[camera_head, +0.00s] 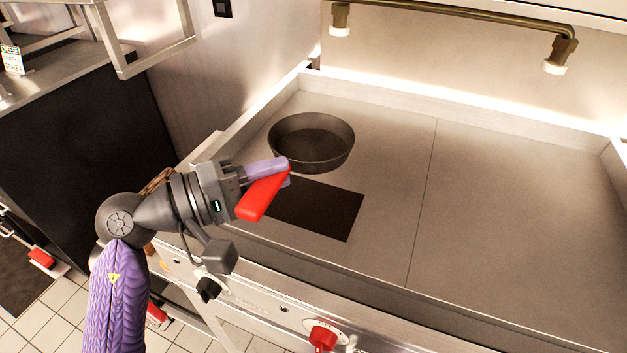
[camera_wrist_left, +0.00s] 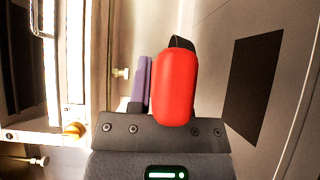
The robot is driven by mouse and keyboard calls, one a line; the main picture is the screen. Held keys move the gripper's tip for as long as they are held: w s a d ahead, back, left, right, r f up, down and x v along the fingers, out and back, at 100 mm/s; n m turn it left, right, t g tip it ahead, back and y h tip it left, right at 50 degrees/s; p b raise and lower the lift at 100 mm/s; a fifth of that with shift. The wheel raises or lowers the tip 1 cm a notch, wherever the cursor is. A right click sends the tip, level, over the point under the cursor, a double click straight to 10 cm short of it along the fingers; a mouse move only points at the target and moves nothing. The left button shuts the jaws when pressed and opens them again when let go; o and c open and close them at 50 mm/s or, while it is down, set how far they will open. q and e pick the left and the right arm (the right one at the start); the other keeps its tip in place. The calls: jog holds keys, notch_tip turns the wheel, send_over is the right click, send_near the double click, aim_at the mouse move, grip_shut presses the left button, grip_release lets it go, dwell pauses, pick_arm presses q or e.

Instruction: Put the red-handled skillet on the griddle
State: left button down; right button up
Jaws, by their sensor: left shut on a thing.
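The skillet has a dark round pan (camera_head: 311,142) and a red handle (camera_head: 262,195). My left gripper (camera_head: 277,174) is shut on the red handle. The pan is over the left part of the flat steel griddle (camera_head: 490,200), beyond the dark rectangle (camera_head: 318,209) on its surface. I cannot tell whether the pan touches the griddle. In the left wrist view the red handle (camera_wrist_left: 174,88) stands between the jaws, with one purple finger (camera_wrist_left: 143,84) visible on its left. The pan is mostly hidden there. My right gripper is not in view.
A raised rim bounds the griddle at the back and left. A brass rail (camera_head: 450,12) runs along the wall behind it. The griddle's right half is clear. A steel shelf (camera_head: 55,70) stands at the far left.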

pick_arm(q)
jog(key=w+d+f+b, duration=0.4)
jog(key=d+b, duration=0.4)
jog(key=shift+m+g+h, duration=0.3)
jog(key=shift+g, duration=0.1)
notch_tip(320, 180, down, 9)
jog(key=b, duration=0.4)
jog(key=c, duration=0.6)
grip_release()
jog(key=shift+o, duration=0.2)
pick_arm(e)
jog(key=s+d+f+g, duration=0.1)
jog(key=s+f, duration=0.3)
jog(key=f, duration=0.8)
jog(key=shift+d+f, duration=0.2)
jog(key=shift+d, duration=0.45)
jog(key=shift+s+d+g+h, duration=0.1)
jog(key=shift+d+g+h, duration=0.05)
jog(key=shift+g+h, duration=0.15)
